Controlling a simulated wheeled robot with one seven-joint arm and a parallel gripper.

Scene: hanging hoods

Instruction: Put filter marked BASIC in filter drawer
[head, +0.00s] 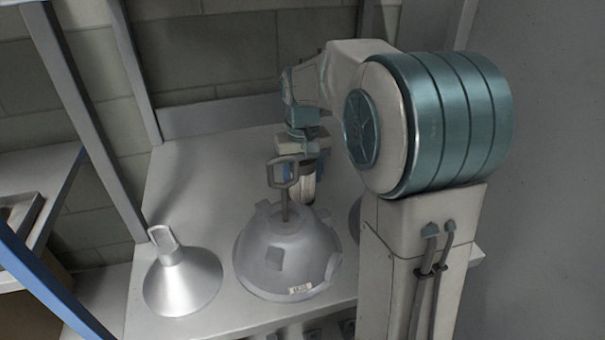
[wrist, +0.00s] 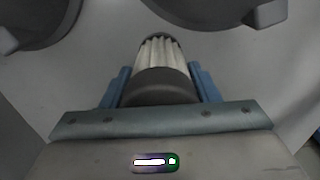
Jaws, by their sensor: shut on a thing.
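My gripper (head: 308,160) is over the grey shelf, behind the large hood, pointing down. Its blue fingers (wrist: 160,88) stand on both sides of a filter and are shut on it. The filter (head: 304,188) has a white pleated body and a dark end cap; it also shows in the wrist view (wrist: 161,60). I cannot read any marking on it, so I cannot tell if it is the BASIC one. I cannot tell whether its lower end touches the shelf. I cannot make out a filter drawer in either view.
A large grey dome hood (head: 290,252) with a handle and small label stands in front of the filter. A smaller cone hood (head: 182,280) stands to its left. Another rounded piece (head: 355,217) is mostly hidden by my arm. The shelf (head: 190,190) behind and left is bare.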

